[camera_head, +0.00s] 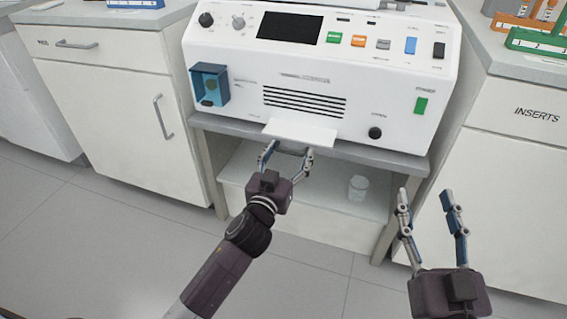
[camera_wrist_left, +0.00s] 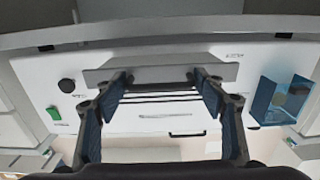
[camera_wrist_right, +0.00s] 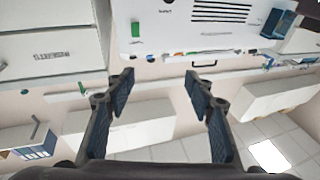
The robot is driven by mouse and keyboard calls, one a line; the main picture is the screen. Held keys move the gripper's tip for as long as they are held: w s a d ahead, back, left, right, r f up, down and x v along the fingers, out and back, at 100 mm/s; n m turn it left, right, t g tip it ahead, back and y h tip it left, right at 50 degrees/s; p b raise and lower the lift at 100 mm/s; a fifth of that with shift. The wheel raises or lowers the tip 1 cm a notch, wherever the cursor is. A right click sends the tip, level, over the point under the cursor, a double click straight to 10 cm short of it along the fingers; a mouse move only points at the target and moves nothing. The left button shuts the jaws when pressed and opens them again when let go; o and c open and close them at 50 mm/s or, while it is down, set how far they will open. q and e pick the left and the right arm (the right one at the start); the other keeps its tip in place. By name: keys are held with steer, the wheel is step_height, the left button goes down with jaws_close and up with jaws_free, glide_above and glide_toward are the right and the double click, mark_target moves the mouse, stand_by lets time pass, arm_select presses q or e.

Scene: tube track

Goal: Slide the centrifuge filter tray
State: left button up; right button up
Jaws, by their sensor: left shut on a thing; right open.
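The filter tray (camera_head: 301,131) is a flat white plate sticking out from the lower front of the white centrifuge machine (camera_head: 318,68), below its black vent slots. My left gripper (camera_head: 286,149) is at the tray's front edge and shut on it. In the left wrist view the tray (camera_wrist_left: 170,68) shows as a grey bar at the fingertips of the left gripper (camera_wrist_left: 160,80). The exact grip is partly hidden by the fingers. My right gripper (camera_head: 428,200) is open and empty, low and to the right of the machine. It also shows in the right wrist view (camera_wrist_right: 160,80).
The machine stands on a grey bench (camera_head: 394,160) with a lower shelf holding a clear beaker (camera_head: 358,188). A blue box (camera_head: 209,84) juts from the machine's left front. White cabinets stand left (camera_head: 105,105) and right (camera_head: 510,190). The floor in front is clear.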

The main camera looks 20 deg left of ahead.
arm_select(q)
glide_toward(304, 125)
steer(key=shift+w+f, duration=0.1)
steer(key=shift+w, duration=0.85)
steer(key=w, duration=0.4)
steer(key=shift+b, duration=0.35)
steer(key=shift+w, duration=0.5)
steer(key=shift+r, duration=0.2)
arm_select(e)
steer(key=r, duration=0.1)
steer(key=s+r+t, duration=0.1)
steer(key=r+t+y, duration=0.1)
steer(key=r, duration=0.1)
steer(key=shift+s+a, duration=0.1)
steer(key=shift+s, duration=0.15)
arm_select(q)
steer(key=o, duration=1.4)
steer(key=shift+w+d+f, duration=0.15)
steer(key=shift+w+f, duration=0.05)
steer(key=shift+f, duration=0.05)
arm_select(e)
steer(key=shift+w+f, duration=0.1)
steer(key=shift+w, duration=0.15)
arm_select(q)
steer(key=shift+s, duration=0.1)
